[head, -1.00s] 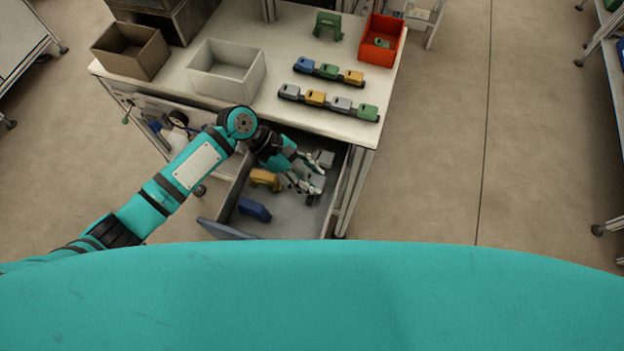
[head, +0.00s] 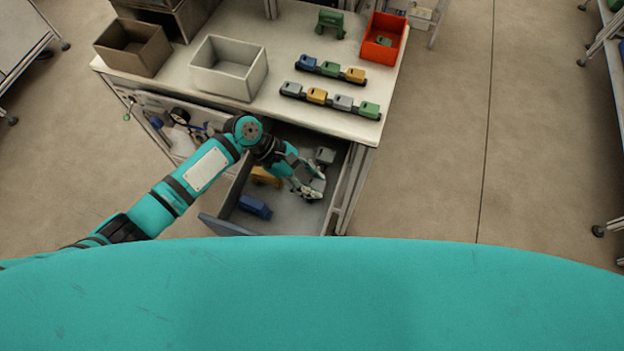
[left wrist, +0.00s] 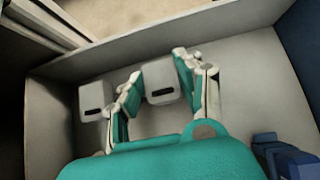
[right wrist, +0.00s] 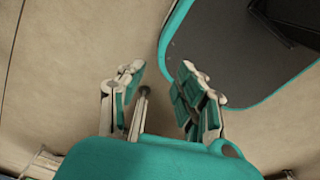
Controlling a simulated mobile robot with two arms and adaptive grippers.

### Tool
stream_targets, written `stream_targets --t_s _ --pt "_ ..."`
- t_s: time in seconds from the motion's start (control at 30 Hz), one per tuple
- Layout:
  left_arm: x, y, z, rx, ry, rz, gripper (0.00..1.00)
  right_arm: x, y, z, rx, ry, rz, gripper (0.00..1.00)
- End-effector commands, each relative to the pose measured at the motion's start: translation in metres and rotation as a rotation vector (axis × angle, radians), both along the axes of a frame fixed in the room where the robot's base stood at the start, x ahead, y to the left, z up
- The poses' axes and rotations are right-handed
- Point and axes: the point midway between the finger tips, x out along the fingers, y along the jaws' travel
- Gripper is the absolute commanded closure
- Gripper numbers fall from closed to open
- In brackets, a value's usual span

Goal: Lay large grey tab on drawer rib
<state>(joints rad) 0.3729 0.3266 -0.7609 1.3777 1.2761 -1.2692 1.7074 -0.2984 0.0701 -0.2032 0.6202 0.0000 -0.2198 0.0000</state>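My left gripper (head: 312,183) is down in the open drawer (head: 292,216). In the left wrist view its fingers (left wrist: 160,68) flank a slotted grey tab (left wrist: 160,92) closely on both sides and look shut on it. In the head view the fingers partly hide this tab. A second grey tab (head: 325,156) lies just beyond, and shows left of the fingers in the left wrist view (left wrist: 93,101). I cannot make out a separate rib in the drawer. My right gripper (right wrist: 162,72) is open and empty, over the floor, outside the head view.
The drawer also holds a yellow tab (head: 264,176), partly behind the gripper, and a blue tab (head: 255,207). On the table (head: 275,60) stand two rows of coloured blocks, a white bin (head: 228,84), a brown bin (head: 132,64), a red bin (head: 372,51) and a green piece (head: 330,22).

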Motion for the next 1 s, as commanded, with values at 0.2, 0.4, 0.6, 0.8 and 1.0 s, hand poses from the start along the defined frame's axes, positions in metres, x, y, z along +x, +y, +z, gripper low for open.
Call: stream_targets --t_s 0.2,0.4,0.6,0.8,1.0 --pt "-0.003 0.002 -0.005 0.01 0.006 -0.003 0.41 -0.001 -0.005 -0.001 -0.006 0.001 0.001 0.66" --pt "-0.003 0.003 -0.006 0.012 0.005 -0.003 0.41 -0.001 -0.011 -0.001 -0.014 0.001 0.002 0.66" --pt "-0.002 0.003 0.007 0.011 0.002 -0.004 0.41 -0.001 -0.012 0.001 -0.015 0.002 0.0 0.66" --pt "0.008 0.029 0.034 0.009 0.0 0.0 0.41 -0.001 -0.012 -0.006 -0.015 0.001 0.0 0.66" --pt "0.018 0.058 0.066 0.008 0.0 -0.001 0.41 -0.001 -0.011 -0.012 -0.013 0.001 -0.001 0.66"
